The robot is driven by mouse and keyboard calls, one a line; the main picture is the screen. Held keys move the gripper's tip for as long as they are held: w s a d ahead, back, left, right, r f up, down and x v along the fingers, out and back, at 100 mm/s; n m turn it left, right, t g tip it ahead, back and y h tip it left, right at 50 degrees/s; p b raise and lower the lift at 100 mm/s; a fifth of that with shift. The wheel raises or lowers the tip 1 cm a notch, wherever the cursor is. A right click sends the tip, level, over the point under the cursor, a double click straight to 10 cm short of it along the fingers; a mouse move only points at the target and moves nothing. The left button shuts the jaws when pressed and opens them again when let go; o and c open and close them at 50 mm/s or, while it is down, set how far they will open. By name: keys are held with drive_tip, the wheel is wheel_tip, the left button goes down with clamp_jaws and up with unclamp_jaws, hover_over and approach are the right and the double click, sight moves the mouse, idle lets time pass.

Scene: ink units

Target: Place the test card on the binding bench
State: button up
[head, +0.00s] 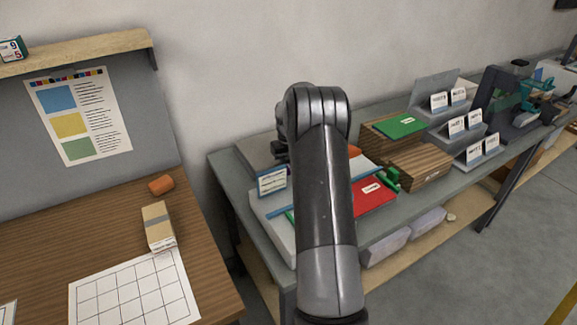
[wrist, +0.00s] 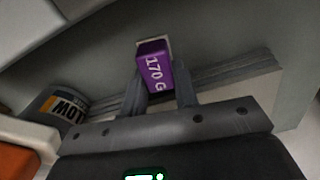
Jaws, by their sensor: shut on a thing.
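In the wrist view my gripper (wrist: 160,88) is shut on a small purple block (wrist: 154,70) marked "170 G", with a pale part at its top end. I cannot tell whether this is the test card. In the head view my own arm hides the gripper and the block. No bench is labelled as the binding bench. A long grey bench (head: 226,178) holds a red card or folder (head: 374,197), a stack with a green cover (head: 400,126) and small white cards on grey stands (head: 476,146). A brown wooden bench (head: 40,240) stands at the left.
The brown bench carries a gridded sheet (head: 133,292), a tan box (head: 158,226) and an orange object (head: 161,184). In the wrist view a grey container marked "LOW" (wrist: 55,104) and a white-and-orange thing (wrist: 18,158) are at the left. White packs (head: 386,247) lie under the grey bench.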

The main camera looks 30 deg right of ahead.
drive_tip(key=shift+f, duration=0.1)
drive_tip(key=o, duration=1)
drive_tip(key=shift+o, duration=0.2)
wheel_tip(320, 180, up, 12)
drive_tip(key=s+a+r+t, duration=0.1)
drive_tip(key=s+a+r, duration=0.5)
drive_tip(key=a+r, duration=0.3)
drive_tip(key=s+a+r+n+t, duration=0.1)
drive_tip(key=s+a+r+t, duration=0.15)
drive_tip(key=s+a, duration=0.6)
drive_tip(key=s+a+r+t, duration=0.1)
drive_tip(key=s+a+r, duration=0.4)
drive_tip(key=s, duration=0.6)
drive_tip(key=s+a+f, duration=0.2)
drive_tip(key=s, duration=0.4)
drive_tip(key=s+a+f+t, duration=0.1)
drive_tip(key=s+a+f, duration=0.2)
drive_tip(key=s, duration=0.3)
drive_tip(key=shift+s, duration=0.15)
